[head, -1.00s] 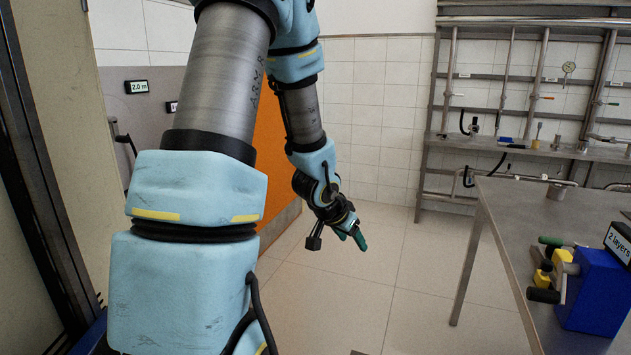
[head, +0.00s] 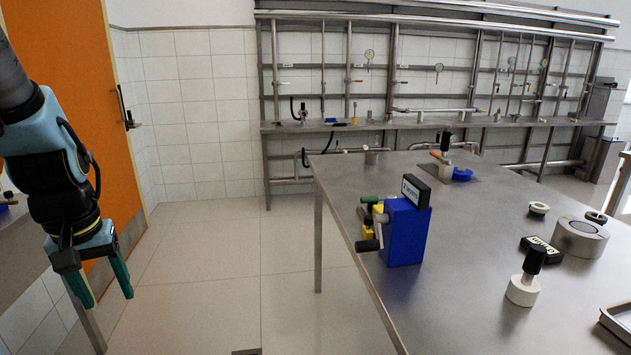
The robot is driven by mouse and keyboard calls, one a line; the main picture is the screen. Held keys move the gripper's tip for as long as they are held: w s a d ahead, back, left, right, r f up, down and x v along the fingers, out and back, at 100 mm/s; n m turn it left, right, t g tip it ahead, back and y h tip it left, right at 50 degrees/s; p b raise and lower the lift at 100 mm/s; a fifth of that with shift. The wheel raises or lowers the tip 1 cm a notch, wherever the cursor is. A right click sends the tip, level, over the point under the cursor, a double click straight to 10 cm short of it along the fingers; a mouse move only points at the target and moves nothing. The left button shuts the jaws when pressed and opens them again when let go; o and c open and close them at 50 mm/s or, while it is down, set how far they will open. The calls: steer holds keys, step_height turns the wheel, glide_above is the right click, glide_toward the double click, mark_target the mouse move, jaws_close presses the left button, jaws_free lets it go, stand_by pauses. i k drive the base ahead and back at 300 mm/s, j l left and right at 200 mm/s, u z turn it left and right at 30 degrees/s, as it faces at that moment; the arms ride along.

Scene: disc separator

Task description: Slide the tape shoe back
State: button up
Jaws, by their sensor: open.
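A blue block-shaped device (head: 408,238) stands on the steel table, near its left edge. It carries a black sign reading "2 layers" (head: 416,191). On its left side are yellow parts (head: 378,210), a green handle (head: 369,199) and a black-knobbed grey lever (head: 369,245). I cannot tell for sure which of these parts is the tape shoe. My gripper (head: 105,295) hangs at the far left of the head view, its green fingers pointing down and apart. It is open and empty, well left of the device and clear of the table.
The steel table (head: 465,255) also holds a white puck with a black knob (head: 522,290), a steel drum (head: 581,238), a small black sign (head: 541,250) and a blue ring (head: 462,174). An orange door (head: 75,110) stands behind my arm. Floor between gripper and table is clear.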

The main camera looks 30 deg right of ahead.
mark_target(368, 234)
steer(key=z, duration=1.65)
